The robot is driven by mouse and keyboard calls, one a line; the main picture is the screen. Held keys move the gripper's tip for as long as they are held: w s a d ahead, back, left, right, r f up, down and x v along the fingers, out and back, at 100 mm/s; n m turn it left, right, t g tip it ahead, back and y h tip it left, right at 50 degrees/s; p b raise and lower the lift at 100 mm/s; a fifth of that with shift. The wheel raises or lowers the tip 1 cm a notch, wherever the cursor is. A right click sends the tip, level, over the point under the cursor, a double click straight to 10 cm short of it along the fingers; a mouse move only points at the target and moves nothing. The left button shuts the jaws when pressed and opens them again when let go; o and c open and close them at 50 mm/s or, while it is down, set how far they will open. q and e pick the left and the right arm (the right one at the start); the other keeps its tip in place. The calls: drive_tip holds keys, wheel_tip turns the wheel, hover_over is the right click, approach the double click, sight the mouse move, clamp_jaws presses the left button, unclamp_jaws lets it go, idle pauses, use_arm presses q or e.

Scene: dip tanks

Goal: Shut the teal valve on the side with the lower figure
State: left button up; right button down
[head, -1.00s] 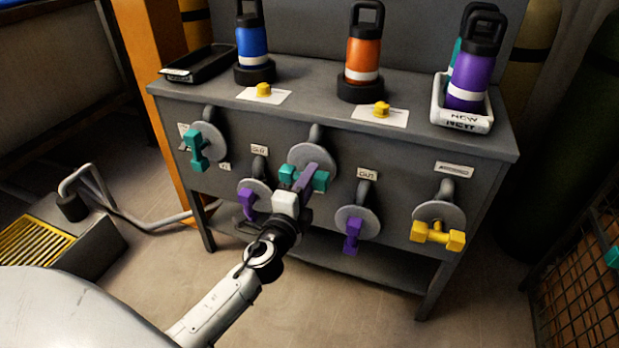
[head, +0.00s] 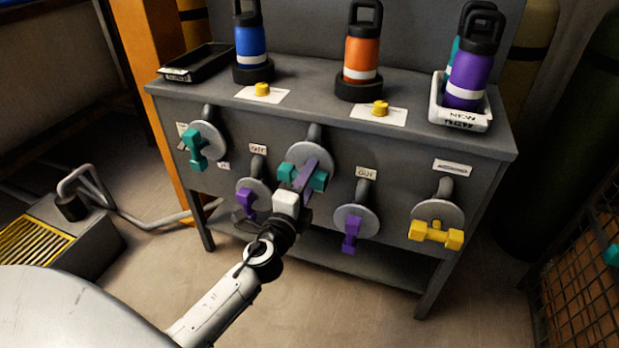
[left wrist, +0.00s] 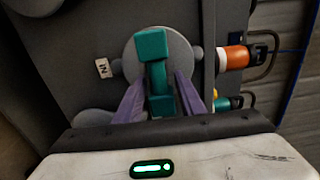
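A left teal valve (head: 196,146) and a middle teal valve (head: 318,181) sit on the grey bench front, each on a round grey disc. The left one's handle points roughly up and down; the middle one's lies roughly crosswise. My left gripper (head: 309,176) is at the middle teal valve. In the left wrist view its purple fingers (left wrist: 160,92) stand either side of the teal handle (left wrist: 159,75), with narrow gaps seeming to show. A finger hides part of this handle in the head view. The figures on the cards are too small to read. My right gripper is not in view.
Purple valves (head: 351,232) and a yellow valve (head: 436,232) sit close by on the same front. Blue (head: 250,42), orange (head: 361,50) and purple (head: 468,75) bottles stand on top. A wire crate (head: 585,280) is at right.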

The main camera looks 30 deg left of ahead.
use_arm(q)
drive_tip(key=v, duration=1)
drive_tip(key=shift+b, duration=0.45)
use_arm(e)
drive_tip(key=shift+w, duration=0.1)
use_arm(q)
drive_tip(key=shift+s+d, duration=0.1)
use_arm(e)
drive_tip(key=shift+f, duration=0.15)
